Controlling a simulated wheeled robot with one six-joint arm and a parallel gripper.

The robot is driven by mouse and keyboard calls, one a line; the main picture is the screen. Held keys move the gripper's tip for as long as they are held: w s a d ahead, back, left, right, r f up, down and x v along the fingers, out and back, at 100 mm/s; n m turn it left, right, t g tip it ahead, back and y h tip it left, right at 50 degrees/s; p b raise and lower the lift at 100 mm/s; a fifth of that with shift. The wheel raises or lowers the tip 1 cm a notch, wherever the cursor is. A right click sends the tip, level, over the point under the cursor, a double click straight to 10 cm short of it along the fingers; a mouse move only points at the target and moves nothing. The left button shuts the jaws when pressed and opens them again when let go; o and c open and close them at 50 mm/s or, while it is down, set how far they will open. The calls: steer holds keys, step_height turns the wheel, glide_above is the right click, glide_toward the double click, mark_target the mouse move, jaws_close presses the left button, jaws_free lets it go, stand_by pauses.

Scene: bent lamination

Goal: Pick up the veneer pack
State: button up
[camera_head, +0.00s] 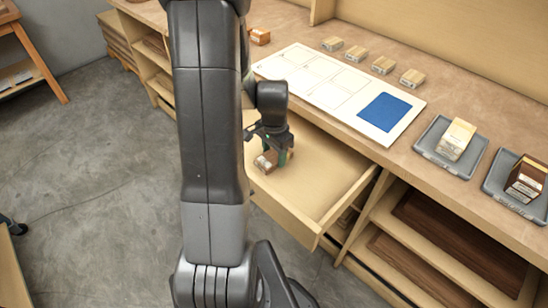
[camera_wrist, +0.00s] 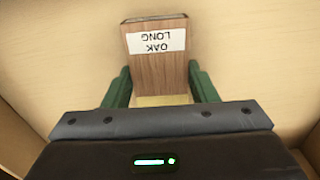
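The veneer pack (camera_wrist: 158,62) is a brown wood-grain block with a white label reading OAK LONG, upside down in the wrist view. It lies in the open drawer (camera_head: 318,190), where it also shows in the head view (camera_head: 265,161). My gripper (camera_wrist: 160,82) is down at the pack, with one green finger on each side of its near part. The fingers look very close to its sides; whether they press on it cannot be told. In the head view my gripper (camera_head: 274,152) partly covers the pack.
Above the drawer, the worktop holds a white board (camera_head: 335,82) with a blue rectangle (camera_head: 385,112), several small blocks behind it, and two grey trays (camera_head: 432,144) (camera_head: 500,190) with packs at the right. Drawer walls surround my gripper. The drawer's right part is empty.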

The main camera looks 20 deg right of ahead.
steer(key=c, duration=0.3)
